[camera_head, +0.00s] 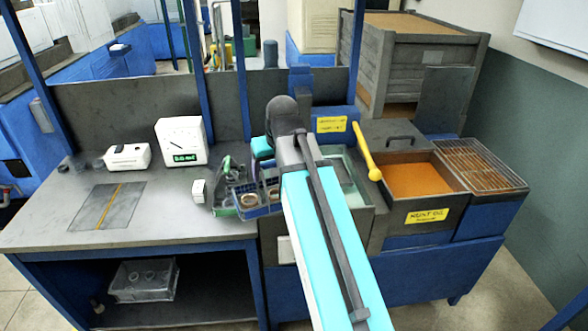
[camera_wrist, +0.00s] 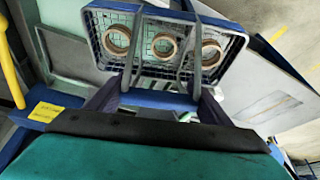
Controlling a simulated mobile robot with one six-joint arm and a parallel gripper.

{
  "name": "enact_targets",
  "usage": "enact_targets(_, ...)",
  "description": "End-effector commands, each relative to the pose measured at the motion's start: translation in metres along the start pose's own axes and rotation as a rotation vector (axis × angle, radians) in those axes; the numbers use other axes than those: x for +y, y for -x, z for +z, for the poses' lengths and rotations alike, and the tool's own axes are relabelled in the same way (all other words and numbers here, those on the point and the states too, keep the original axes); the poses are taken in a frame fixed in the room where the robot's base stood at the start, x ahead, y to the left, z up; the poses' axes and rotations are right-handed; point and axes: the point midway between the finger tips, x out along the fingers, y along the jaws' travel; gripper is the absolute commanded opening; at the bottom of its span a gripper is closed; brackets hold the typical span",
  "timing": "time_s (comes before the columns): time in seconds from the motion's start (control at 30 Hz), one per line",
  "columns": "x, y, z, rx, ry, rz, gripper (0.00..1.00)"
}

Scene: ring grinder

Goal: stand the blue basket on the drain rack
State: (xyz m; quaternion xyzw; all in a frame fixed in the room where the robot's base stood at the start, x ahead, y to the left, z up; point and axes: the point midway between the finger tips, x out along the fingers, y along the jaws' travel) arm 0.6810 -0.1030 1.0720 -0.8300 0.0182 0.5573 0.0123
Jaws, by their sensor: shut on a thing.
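The blue basket (camera_head: 262,211) is a mesh basket with rings in it, left of the middle of the head view. In the wrist view the blue basket (camera_wrist: 92,40) shows three copper-coloured rings inside and grey handle straps rising toward me. My gripper (camera_wrist: 160,98) is shut on the basket's handle, with a finger at each side of a blue bar. In the head view my arm hides part of the basket and the grip. The drain rack (camera_head: 482,164) is a wire grid on a blue stand at the far right, bare and well away from the basket.
An orange oil tank (camera_head: 462,202) with a yellow label stands between my arm and the rack. A yellow handle (camera_head: 366,152) juts up beside it. A tank with pale liquid (camera_head: 346,180) lies behind my arm. A white gauge (camera_head: 182,141) stands on the left bench.

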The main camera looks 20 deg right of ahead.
Motion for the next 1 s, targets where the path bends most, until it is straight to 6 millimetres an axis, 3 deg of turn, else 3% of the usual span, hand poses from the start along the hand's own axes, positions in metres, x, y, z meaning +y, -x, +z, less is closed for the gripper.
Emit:
enact_targets(0.3,-0.067,-0.009,-0.011,0.004,0.029,-0.012,0.25)
enact_targets(0.5,-0.095,-0.012,-0.015,0.006,0.04,-0.016,0.25)
enact_targets(1.0,-0.103,-0.013,-0.015,0.006,0.041,-0.017,0.25)
